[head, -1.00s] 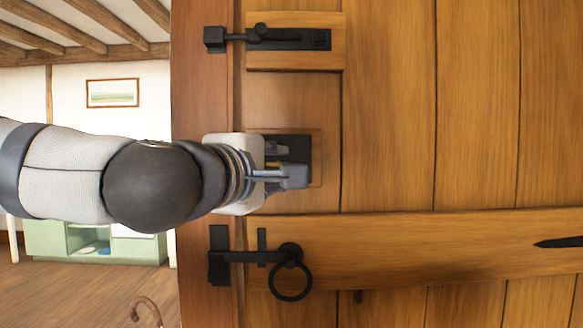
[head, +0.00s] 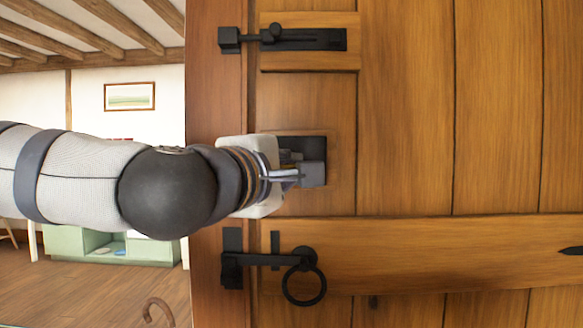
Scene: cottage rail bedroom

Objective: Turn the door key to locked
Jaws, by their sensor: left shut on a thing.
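A wooden plank door (head: 405,120) fills the right side of the head view. A black lock plate (head: 317,147) is set on a small wooden panel near the door's left edge. My left gripper (head: 292,176) is at this plate, its fingers against the lock and closed. The door key itself is hidden behind the fingers, so how far it is turned cannot be told. My right gripper is not in view.
Above the lock is a black slide bolt (head: 300,39). Below it is a black latch with a ring handle (head: 304,285). A green cabinet (head: 65,243) and a curved cane handle (head: 158,309) show at left in the room behind.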

